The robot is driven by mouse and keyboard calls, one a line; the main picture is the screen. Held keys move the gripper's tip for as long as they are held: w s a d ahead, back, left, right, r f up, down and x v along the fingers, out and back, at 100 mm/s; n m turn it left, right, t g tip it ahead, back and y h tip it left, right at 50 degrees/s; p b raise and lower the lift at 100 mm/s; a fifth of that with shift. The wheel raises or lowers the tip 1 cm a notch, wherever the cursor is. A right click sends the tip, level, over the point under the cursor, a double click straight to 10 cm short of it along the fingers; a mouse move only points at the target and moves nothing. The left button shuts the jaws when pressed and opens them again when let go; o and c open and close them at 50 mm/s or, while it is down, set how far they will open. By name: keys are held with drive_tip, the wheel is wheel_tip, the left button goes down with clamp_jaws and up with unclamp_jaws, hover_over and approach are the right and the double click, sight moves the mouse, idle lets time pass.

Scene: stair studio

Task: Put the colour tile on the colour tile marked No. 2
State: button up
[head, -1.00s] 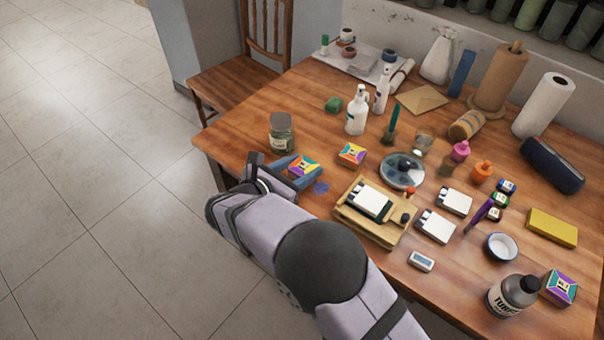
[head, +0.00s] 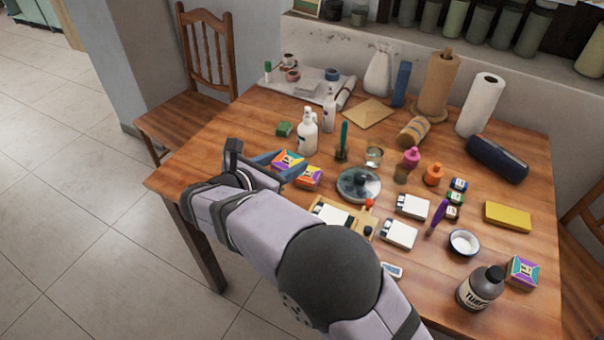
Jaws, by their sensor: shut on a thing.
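My gripper (head: 283,166) is at the left part of the table, its blue-grey fingers shut on a colour tile (head: 288,159) with orange, purple and white on its face. A second, similar colour tile (head: 309,178) shows just below and right of the held one, partly covered by it and the finger. I cannot tell whether the two touch or how high the held one is. A third colour tile (head: 522,272), teal and purple, lies at the right front of the table. The numbers on the tiles are too small to read.
White bottles (head: 307,132) and a green block (head: 284,129) stand behind my gripper. A round glass dish (head: 359,184) and a wooden tray (head: 371,217) are to the right. My arm covers the table's near left edge.

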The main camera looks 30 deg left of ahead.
wheel_tip(320, 180, up, 3)
drive_tip(key=m+h, duration=0.1)
hover_over(308, 175)
drive_tip(key=d, duration=0.4)
drive_tip(key=a+y, duration=0.1)
drive_tip(key=a+n, duration=0.1)
drive_tip(key=a+n+y, duration=0.1)
drive_tip(key=a, duration=0.1)
drive_tip(key=shift+f+y, duration=0.3)
drive_tip(key=shift+f, duration=0.05)
drive_tip(key=shift+f, duration=4.9)
drive_tip(key=shift+f+b, duration=0.2)
drive_tip(key=shift+b, duration=0.15)
drive_tip(key=o, duration=1.1)
drive_tip(key=shift+r, duration=0.1)
